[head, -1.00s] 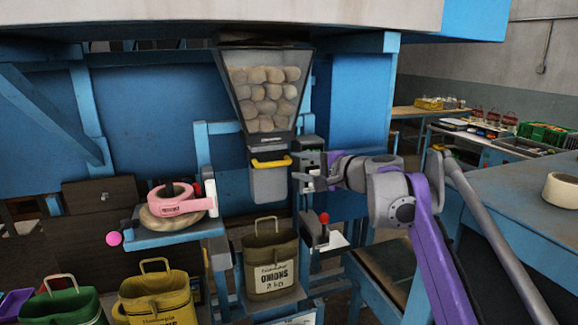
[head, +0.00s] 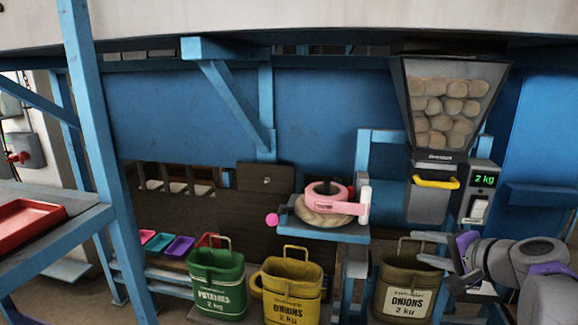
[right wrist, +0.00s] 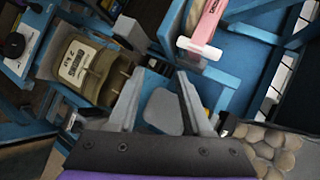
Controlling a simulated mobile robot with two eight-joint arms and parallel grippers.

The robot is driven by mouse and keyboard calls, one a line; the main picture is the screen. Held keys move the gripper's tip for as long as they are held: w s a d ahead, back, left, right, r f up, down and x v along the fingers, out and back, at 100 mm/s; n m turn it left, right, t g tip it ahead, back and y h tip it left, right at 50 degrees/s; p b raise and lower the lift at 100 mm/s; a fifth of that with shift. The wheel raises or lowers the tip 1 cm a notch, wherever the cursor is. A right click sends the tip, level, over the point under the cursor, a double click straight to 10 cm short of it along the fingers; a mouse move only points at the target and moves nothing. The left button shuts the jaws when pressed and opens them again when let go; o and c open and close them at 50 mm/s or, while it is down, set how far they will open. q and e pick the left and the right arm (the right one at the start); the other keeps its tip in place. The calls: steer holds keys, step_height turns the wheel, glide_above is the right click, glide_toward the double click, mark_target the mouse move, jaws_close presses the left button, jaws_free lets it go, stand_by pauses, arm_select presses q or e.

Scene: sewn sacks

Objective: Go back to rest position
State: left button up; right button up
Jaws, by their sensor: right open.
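My right gripper (head: 418,249) is at the lower right of the head view, pointing left with its fingers apart and nothing between them. It is below the hopper and overlaps the upper right of the olive onions sack (head: 403,303); I cannot tell whether they touch. In the right wrist view, the open fingers (right wrist: 162,78) have a grey shape behind them. The olive sack (right wrist: 85,70) also shows there. My left gripper is not in view.
A hopper (head: 442,108) of onions or potatoes hangs above, with a yellow handle (head: 436,182) and a display (head: 484,180) reading 2 kg. A pink tape tool (head: 327,194) rests on a blue stand. Green (head: 217,280) and yellow (head: 290,292) sacks stand left. A red tray (head: 22,222) is far left.

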steer(key=s+a+f+n+g, duration=0.25)
steer(key=s+a+f, duration=0.25)
steer(key=f, duration=0.3)
steer(key=s+a+f+n+g, duration=0.2)
steer(key=s+a+f+n, duration=0.2)
steer(key=s+a+f, duration=0.25)
steer(key=s+f+n+g+h, duration=0.2)
steer(key=s+f+n+h, duration=0.2)
steer(key=s+f, duration=0.7)
step_height(320, 180, down, 4)
steer(key=shift+s+a+f+n, duration=0.2)
steer(key=shift+s+n, duration=0.05)
steer(key=shift+n, duration=0.8)
